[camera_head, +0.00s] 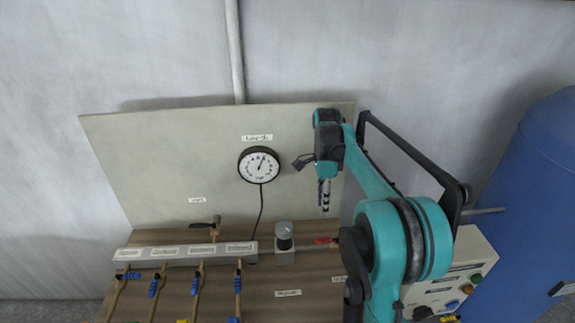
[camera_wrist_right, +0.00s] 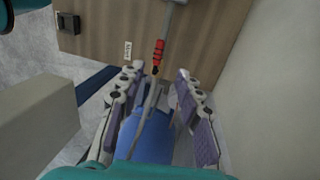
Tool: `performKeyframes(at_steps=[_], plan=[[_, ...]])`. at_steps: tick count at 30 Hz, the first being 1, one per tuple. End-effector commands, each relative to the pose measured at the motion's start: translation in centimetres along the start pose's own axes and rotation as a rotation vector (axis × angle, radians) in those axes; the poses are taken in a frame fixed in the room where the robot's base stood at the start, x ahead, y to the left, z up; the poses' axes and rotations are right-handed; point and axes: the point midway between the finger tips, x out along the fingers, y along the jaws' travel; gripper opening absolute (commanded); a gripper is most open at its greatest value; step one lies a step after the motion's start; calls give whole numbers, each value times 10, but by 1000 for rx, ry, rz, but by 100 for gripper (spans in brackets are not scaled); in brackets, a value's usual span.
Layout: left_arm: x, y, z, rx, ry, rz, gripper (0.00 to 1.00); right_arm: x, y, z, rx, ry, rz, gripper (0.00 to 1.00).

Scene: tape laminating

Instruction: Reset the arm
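My right arm, teal and black, reaches in from the lower right in the head view. Its right gripper (camera_head: 324,205) points down in front of the upright grey board (camera_head: 170,160), above the bench. In the right wrist view the two purple-padded fingers of the right gripper (camera_wrist_right: 158,76) stand apart, with no object clearly held. A thin pipe with a red handle (camera_wrist_right: 159,52) shows beyond and between the fingertips; whether it touches them cannot be told. My left gripper is not in either view.
A round gauge (camera_head: 260,165) hangs on the board. A grey manifold (camera_head: 185,253) with several blue-handled valves lies on the wooden bench (camera_head: 265,307). A grey knob unit (camera_head: 284,240) and a red handle (camera_head: 327,240) sit near my arm. A control box (camera_head: 462,262) and blue tank (camera_head: 535,190) stand right.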

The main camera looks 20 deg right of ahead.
Motion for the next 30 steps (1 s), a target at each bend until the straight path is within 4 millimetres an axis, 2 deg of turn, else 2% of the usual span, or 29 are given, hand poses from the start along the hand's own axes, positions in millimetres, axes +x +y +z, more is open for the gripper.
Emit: performKeyframes(at_steps=[5, 8, 13, 17, 24, 30], plan=[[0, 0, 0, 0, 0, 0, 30, -1, 3, 2, -18, 1, -8, 35], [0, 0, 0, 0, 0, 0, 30, -5, 14, 10, -104, 5, -45, 35], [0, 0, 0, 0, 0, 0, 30, -12, 57, 39, -436, 43, -186, 35], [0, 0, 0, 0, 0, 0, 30, -8, 96, 60, -741, 105, -313, 35], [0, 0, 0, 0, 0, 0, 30, 21, 164, 88, -1285, 296, -531, 35], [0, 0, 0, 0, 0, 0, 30, 56, 202, 100, -1631, 487, -663, 35]])
